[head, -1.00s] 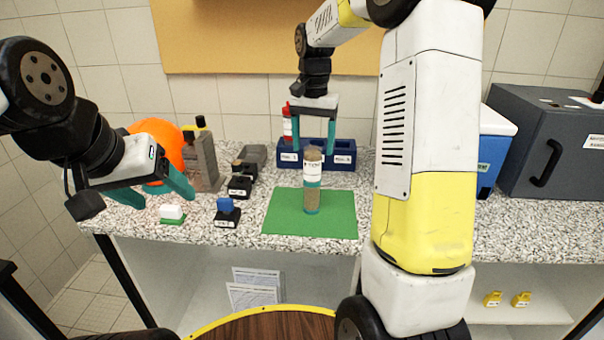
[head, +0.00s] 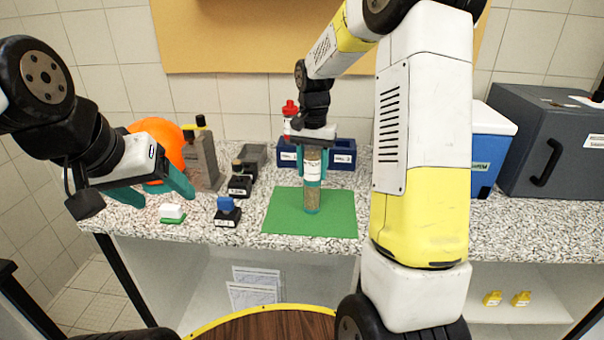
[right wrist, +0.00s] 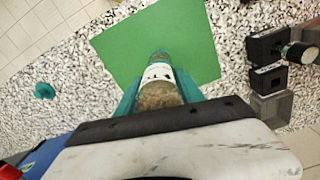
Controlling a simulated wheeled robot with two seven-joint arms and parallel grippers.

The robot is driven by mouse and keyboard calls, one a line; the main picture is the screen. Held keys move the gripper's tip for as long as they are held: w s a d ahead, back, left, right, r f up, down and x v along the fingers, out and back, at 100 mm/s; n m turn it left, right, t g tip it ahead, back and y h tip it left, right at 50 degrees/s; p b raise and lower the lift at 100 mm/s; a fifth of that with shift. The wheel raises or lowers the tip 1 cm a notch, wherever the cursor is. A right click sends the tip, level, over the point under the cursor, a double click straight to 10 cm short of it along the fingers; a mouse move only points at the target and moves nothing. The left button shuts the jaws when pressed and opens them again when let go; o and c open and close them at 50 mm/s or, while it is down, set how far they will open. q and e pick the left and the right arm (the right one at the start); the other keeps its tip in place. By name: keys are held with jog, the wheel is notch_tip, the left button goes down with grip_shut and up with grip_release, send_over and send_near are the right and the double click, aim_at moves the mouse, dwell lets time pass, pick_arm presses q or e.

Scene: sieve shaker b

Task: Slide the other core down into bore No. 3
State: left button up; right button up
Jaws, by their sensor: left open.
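The core (head: 312,192) is a brown cylinder with a white label and a teal band at its foot, upright on the green mat. It also shows in the right wrist view (right wrist: 160,90). My right gripper (head: 313,172) points down over its top, a finger on each side against it, shut on it. A dark blue block (head: 342,155) with white labels stands behind, partly hidden by my right gripper. Its bores cannot be made out, and I cannot read which is No. 3. My left gripper (head: 160,193) is open and empty at the left.
The green mat (head: 280,213) lies on the speckled counter. Left of it are a blue-topped stamp (head: 227,210), a white-and-green block (head: 172,213), dark small blocks (head: 240,183) and an orange ball-like thing (head: 172,150). A red-capped bottle (head: 290,115) stands behind. A blue-and-white box (head: 490,150) is at right.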

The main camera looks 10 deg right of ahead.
grip_shut()
jog(key=shift+r, duration=0.15)
